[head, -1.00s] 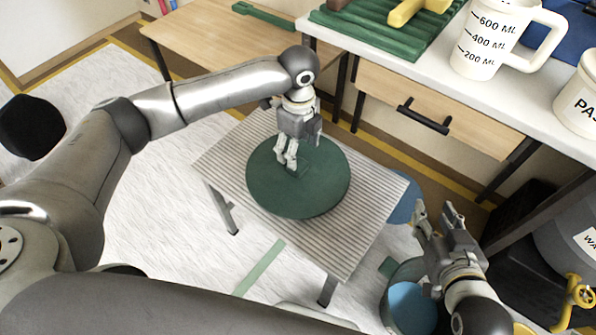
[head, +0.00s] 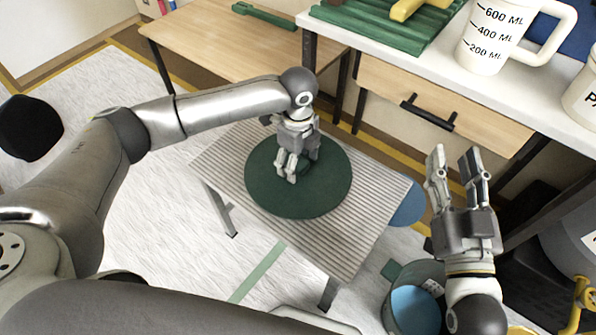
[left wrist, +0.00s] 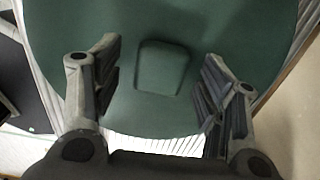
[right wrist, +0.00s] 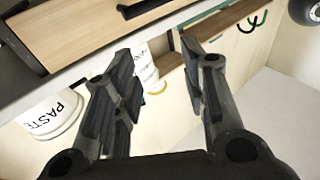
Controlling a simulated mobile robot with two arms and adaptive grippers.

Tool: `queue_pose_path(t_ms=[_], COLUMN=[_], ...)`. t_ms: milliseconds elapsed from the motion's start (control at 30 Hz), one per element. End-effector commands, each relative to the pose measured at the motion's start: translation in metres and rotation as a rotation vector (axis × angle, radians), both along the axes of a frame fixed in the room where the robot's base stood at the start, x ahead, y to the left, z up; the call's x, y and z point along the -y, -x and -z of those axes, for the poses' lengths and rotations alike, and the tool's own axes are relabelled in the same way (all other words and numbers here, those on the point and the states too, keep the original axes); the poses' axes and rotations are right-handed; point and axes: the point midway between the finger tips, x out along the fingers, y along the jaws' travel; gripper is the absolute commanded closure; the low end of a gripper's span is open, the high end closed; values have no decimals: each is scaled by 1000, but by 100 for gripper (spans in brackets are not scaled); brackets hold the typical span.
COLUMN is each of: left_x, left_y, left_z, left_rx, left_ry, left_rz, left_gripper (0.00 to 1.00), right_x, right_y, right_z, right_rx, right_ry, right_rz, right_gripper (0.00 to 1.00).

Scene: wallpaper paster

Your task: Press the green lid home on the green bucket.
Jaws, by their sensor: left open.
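The green lid (head: 265,195), a wide dark-green disc, lies flat on the ribbed low table (head: 352,240). My left gripper (head: 294,172) is open over the lid's middle. In the left wrist view its fingers (left wrist: 160,75) stand apart on either side of the lid's block-shaped knob (left wrist: 163,68). A gap shows on both sides of the knob. A grey-green bucket (head: 390,312) stands on the floor at the lower right, open at the top, with blue inside. It is partly hidden by my right arm. My right gripper (head: 456,160) is open and empty above and right of the bucket.
A white worktop (head: 412,78) with a measuring jug (head: 490,45) and a paste tub (head: 583,100) lies beyond my right gripper. A wooden table (head: 215,35) stands behind the ribbed one. A grey container (head: 570,245) stands at the right edge.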

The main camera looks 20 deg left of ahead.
Motion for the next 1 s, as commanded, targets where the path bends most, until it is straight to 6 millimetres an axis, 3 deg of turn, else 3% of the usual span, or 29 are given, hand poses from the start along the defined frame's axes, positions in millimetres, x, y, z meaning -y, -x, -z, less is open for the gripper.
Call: queue_pose_path(t_ms=[200,433,833,1000], left_x=[0,0,0,0], left_y=[0,0,0,0], left_z=[7,7,7,7], left_rx=[0,0,1,1], left_ry=[0,0,0,0], left_rz=[1,1,1,1], left_gripper=[34,34,85,86], right_x=[-1,-1,-1,-1], right_y=[2,2,2,2], right_z=[-13,-14,-14,-14], right_rx=[72,75,73,73], right_ry=[-19,-20,-20,-20], right_rz=[-4,-4,-3,-3], right_gripper=[61,61,61,61])
